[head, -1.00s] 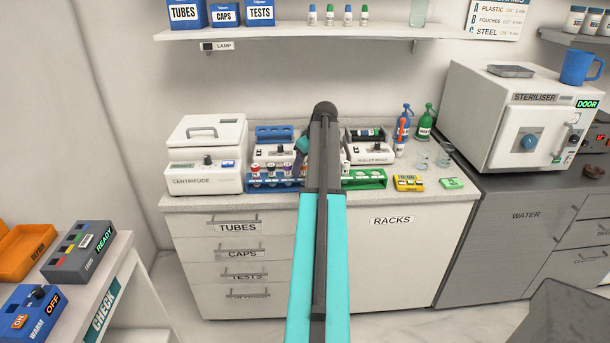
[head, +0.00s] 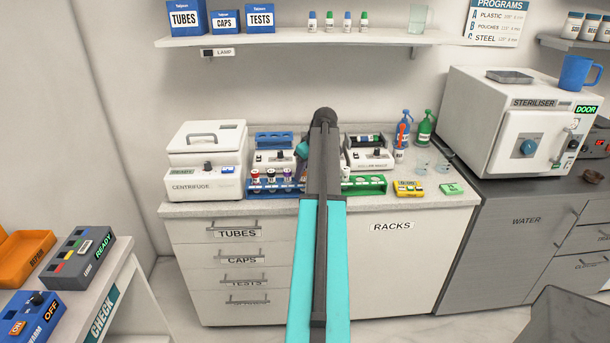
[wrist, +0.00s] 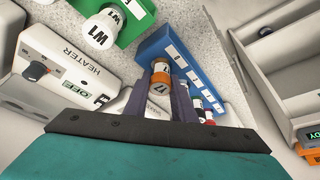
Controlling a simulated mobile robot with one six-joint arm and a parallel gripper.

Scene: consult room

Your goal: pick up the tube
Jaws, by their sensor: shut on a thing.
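My gripper (wrist: 162,86) is shut on a tube with an orange cap (wrist: 160,72) in the wrist view, one dark finger on each side of it. The tube is at the blue rack (wrist: 172,48); I cannot tell whether its lower end is still inside a hole. Other tubes with dark red and white caps (wrist: 204,106) show beside my right finger. In the head view, the blue rack (head: 262,190) stands at the counter's front with several capped tubes. My arm hides its right end, the held tube and my fingertips.
A green rack (wrist: 132,22) with white tubes marked W1 is close by in the wrist view, with the heater (wrist: 60,65) at left. In the head view, the centrifuge (head: 203,180) stands left, the roller mixer (head: 368,158) behind the green rack, and bottles (head: 425,128) at right.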

